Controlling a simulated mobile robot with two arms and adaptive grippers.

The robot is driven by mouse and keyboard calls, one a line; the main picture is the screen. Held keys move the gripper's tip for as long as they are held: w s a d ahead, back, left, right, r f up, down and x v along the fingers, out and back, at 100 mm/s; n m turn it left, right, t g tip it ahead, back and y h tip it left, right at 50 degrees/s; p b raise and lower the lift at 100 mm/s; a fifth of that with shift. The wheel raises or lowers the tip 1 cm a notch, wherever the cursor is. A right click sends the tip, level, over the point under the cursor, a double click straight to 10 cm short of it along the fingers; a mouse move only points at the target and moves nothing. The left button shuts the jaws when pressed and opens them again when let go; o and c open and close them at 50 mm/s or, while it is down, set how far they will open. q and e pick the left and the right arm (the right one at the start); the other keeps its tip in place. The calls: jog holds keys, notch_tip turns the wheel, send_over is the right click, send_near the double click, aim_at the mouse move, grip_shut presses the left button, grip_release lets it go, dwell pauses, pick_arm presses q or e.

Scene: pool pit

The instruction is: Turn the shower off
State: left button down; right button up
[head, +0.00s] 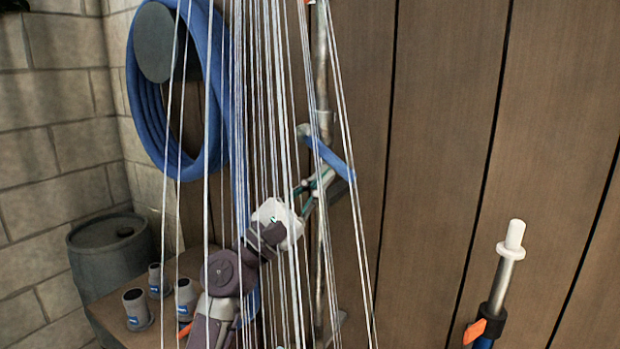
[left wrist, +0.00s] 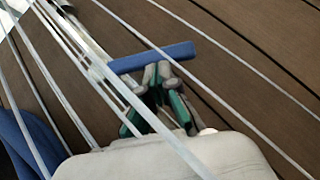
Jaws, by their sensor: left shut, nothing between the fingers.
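The shower is running: thin white streams of water fall in front of a metal pipe (head: 321,70) on the wooden wall. A blue lever (head: 328,154) sits on the pipe and slants down to the right. In the left wrist view the blue lever (left wrist: 152,57) lies across just beyond the fingertips. My left gripper (head: 322,183) is shut and empty, close beside the lever's lower part, among the streams. It also shows in the left wrist view (left wrist: 157,72). I cannot tell whether it touches the lever. My right gripper is out of view.
A coiled blue hose (head: 143,100) hangs on the wall at left. A grey barrel (head: 110,255) and several grey cups (head: 137,308) stand below it. A metal pole with a white tip (head: 513,238) stands at right. The wall between pipe and pole is clear.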

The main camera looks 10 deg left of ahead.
aim_at(339, 162)
pick_arm(q)
jog(key=n+t+y, duration=0.1)
jog(key=n+t, duration=0.1)
jog(key=d+r+n+t+y+p, duration=0.1)
jog(key=n, duration=0.2)
jog(key=d+r+n+t+y+p, duration=0.1)
jog(key=n+t+y, duration=0.1)
jog(key=shift+s+t, duration=0.3)
jog(key=shift+s, duration=0.1)
jog(key=shift+s+d+r+n+p, duration=0.15)
jog(key=shift+d+r+n+p, duration=0.25)
jog(key=shift+r+p, duration=0.35)
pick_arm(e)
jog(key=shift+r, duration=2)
pick_arm(q)
jog(key=shift+s+r, duration=0.1)
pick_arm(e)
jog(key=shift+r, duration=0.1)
pick_arm(q)
jog(key=shift+d, duration=0.1)
